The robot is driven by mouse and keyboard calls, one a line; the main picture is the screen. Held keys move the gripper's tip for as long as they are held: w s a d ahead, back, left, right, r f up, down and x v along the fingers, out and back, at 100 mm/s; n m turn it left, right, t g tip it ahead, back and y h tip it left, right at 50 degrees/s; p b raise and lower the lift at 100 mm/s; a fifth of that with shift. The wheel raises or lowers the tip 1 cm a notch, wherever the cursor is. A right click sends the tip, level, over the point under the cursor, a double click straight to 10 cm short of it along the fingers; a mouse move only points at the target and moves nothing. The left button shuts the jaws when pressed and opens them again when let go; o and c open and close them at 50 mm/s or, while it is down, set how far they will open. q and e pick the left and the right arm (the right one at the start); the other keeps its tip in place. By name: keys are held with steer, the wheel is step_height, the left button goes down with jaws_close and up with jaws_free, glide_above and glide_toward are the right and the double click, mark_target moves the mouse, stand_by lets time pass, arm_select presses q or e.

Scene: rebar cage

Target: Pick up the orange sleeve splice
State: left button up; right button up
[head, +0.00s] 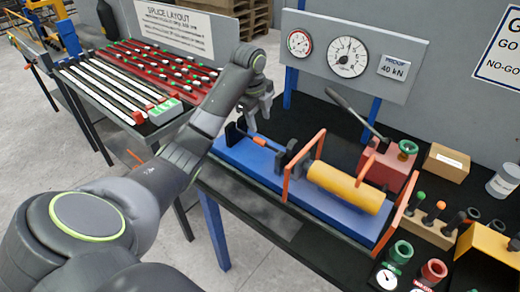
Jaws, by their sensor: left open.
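A small orange sleeve (258,139) lies on a thin dark bar between black holders on a long blue test bench (227,151). It is small in the head view, and I take it to be the orange sleeve splice. My left gripper (260,117) is open with its fingers pointing down, and it appears above and close to the orange sleeve. No contact can be seen, and the exact gap cannot be told. My right gripper is not in view.
Orange guard frames (303,167) and a yellow cylinder (346,187) are on the blue bench. A red pump (388,166) with a long lever stands behind. A rack of red bars (150,64) is on the left table. Gauges and a cardboard box (446,163) are at right.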

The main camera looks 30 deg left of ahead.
mark_target(261, 140)
arm_select(q)
steer(key=f, duration=0.2)
steer(key=f+b, duration=0.1)
steer(key=shift+w+f+b, duration=0.3)
steer(key=shift+w+f, duration=0.05)
steer(key=shift+f+p, duration=0.3)
steer(key=shift+f, duration=0.2)
step_height(261, 140, down, 4)
steer(key=shift+w+a+r+p, duration=0.1)
steer(key=shift+w+r+p, duration=0.1)
steer(key=shift+p, duration=0.35)
steer(key=shift+f, duration=0.4)
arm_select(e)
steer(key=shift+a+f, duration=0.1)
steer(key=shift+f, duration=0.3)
arm_select(q)
steer(key=shift+r, duration=0.1)
jaws_close()
